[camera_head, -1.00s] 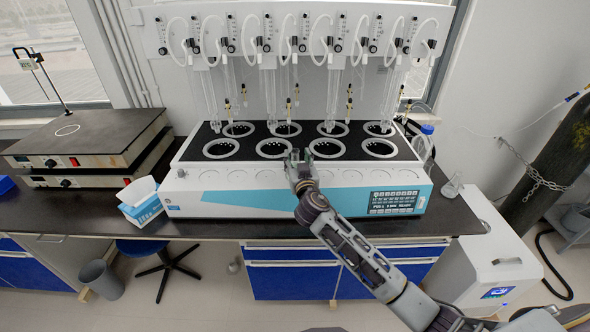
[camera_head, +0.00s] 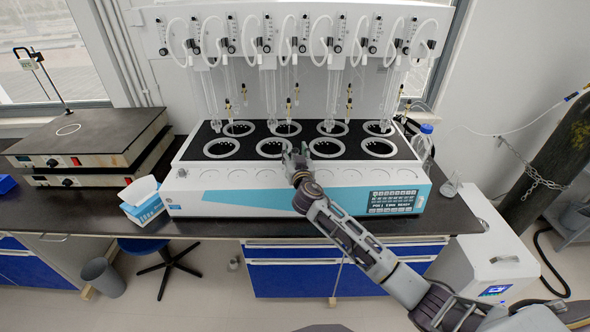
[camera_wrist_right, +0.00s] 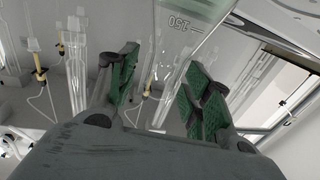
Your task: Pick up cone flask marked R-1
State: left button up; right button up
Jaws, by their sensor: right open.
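My right gripper (camera_head: 297,153) is in front of the distiller, over its front row of wells. In the right wrist view its green-padded fingers (camera_wrist_right: 160,88) are apart, with nothing held between them. A small clear cone flask (camera_head: 452,185) stands on the bench right of the distiller. I cannot read an R-1 mark on any glass. My left gripper is not in view.
The white and blue distiller (camera_head: 250,199) fills the bench middle, with glass tubes (camera_head: 272,92) hanging over its wells. A tissue box (camera_head: 141,204) and hot plates (camera_head: 92,140) stand left. A blue-capped bottle (camera_head: 423,142) is right. The front bench strip is clear.

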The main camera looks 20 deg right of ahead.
grip_shut()
jog(key=shift+r, duration=0.35)
dwell(0.7)
notch_tip(320, 180, up, 9)
dwell(1.3)
jog(key=shift+r, duration=0.15)
dwell(0.5)
jog(key=shift+d, duration=0.1)
